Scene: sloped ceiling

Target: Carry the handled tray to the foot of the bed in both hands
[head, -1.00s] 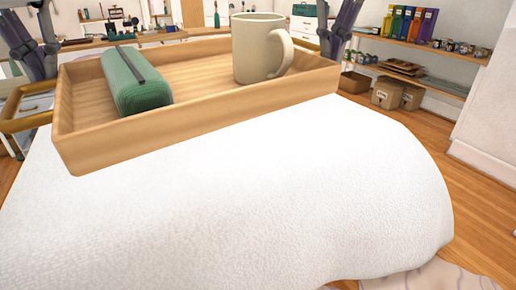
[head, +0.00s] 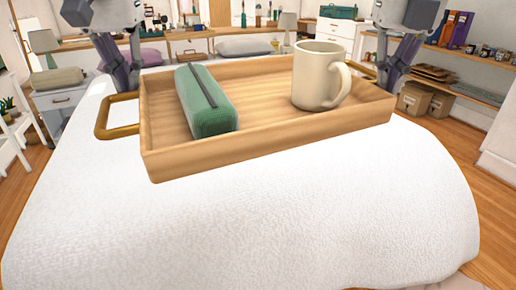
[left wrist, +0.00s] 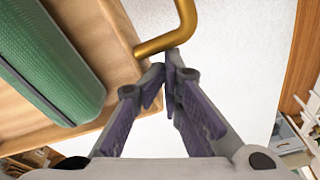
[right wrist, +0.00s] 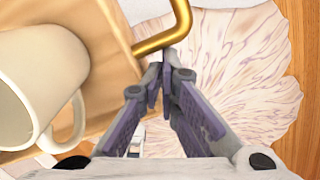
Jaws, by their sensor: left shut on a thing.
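The wooden handled tray (head: 270,141) is level or nearly so over the white bed (head: 250,220); whether it touches the cover is unclear. A green ribbed case (head: 205,102) lies at its left and a cream mug (head: 318,76) stands upright at its right. My left gripper (head: 128,88) is shut on the tray's left brass handle (head: 117,118); the left wrist view shows its fingertips (left wrist: 167,75) meeting at the bar.
Shelves (head: 470,88) with binders and cardboard boxes (head: 420,100) are at right. A long wooden desk (head: 180,34) runs along the back. Wooden floor (head: 490,215) is open at right.

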